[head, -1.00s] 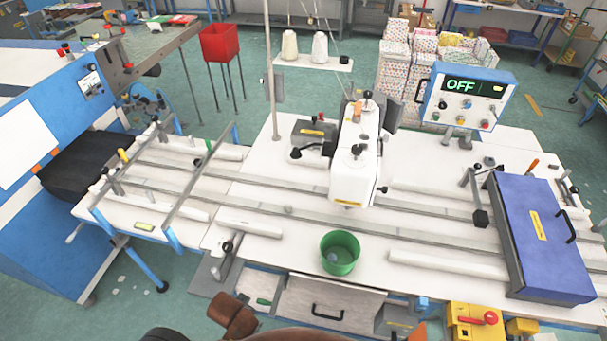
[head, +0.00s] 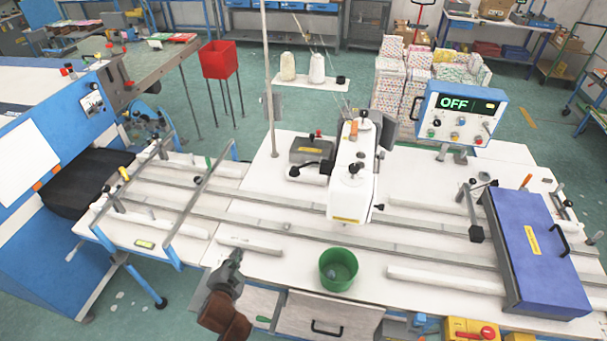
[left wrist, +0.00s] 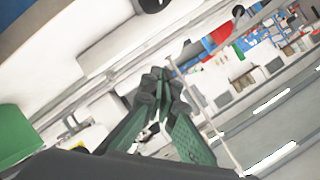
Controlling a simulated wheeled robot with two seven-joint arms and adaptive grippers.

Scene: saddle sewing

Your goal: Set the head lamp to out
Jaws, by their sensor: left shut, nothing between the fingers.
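The white sewing head (head: 350,190) stands at the middle of the table, with a yellow label low on its front. I cannot make out which part of it is the head lamp, or its state. A control box (head: 458,112) at the back right shows "OFF" in green and carries knobs and buttons. My left gripper (head: 236,256) is over the table's front edge, left of the green bin and well apart from the sewing head. In the left wrist view its dark fingers (left wrist: 160,88) are together and empty. My right gripper is in neither view.
A green bin (head: 338,270) stands at the front middle. A blue box (head: 540,250) lies at the right. Long rails (head: 290,228) cross the table. A thin pole (head: 271,90) and thread cones (head: 317,68) rise behind the head.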

